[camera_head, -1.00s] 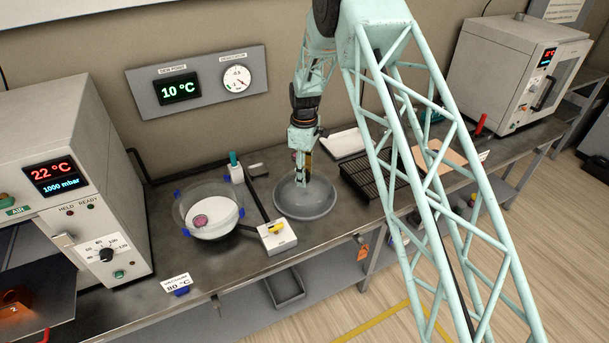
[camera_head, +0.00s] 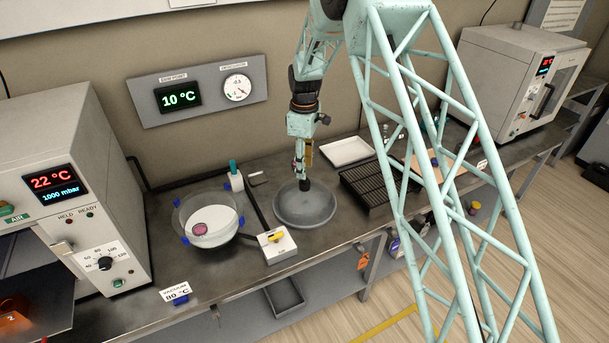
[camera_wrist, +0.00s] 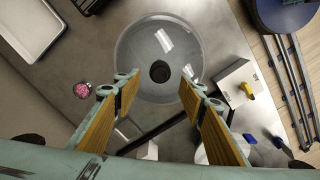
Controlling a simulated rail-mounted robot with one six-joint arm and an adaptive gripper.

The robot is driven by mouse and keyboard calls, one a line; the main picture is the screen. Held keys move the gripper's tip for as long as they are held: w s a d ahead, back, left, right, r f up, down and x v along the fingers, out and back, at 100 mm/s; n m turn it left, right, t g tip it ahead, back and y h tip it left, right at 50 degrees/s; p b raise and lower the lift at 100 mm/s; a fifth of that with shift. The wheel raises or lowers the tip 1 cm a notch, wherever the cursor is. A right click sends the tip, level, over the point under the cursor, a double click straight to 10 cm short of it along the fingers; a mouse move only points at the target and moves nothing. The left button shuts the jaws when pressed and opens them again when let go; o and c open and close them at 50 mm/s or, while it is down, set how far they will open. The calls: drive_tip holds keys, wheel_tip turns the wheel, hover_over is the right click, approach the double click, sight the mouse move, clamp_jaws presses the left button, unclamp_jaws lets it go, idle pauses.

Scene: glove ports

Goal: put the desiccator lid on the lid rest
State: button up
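The desiccator lid (camera_head: 305,207), a grey glassy dome with a dark knob, lies on the bench right of the desiccator bowl (camera_head: 185,222). In the wrist view the lid (camera_wrist: 143,47) is below my gripper, its black knob (camera_wrist: 160,71) centred between the fingers. My gripper (camera_head: 302,171) hangs just above the knob; in the wrist view its fingers (camera_wrist: 161,84) are spread wide with nothing between them. The bowl stands uncovered, with a white plate and a pink item inside. No separate lid rest shows; I cannot tell whether one is under the lid.
A white valve box (camera_head: 276,245) with a yellow handle sits between bowl and lid, near the front edge. A black rack (camera_head: 372,187) and white tray (camera_head: 347,151) are to the right. A small pink-filled container (camera_wrist: 82,90) stands near the lid in the wrist view.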

drive_tip(key=shift+r, duration=2)
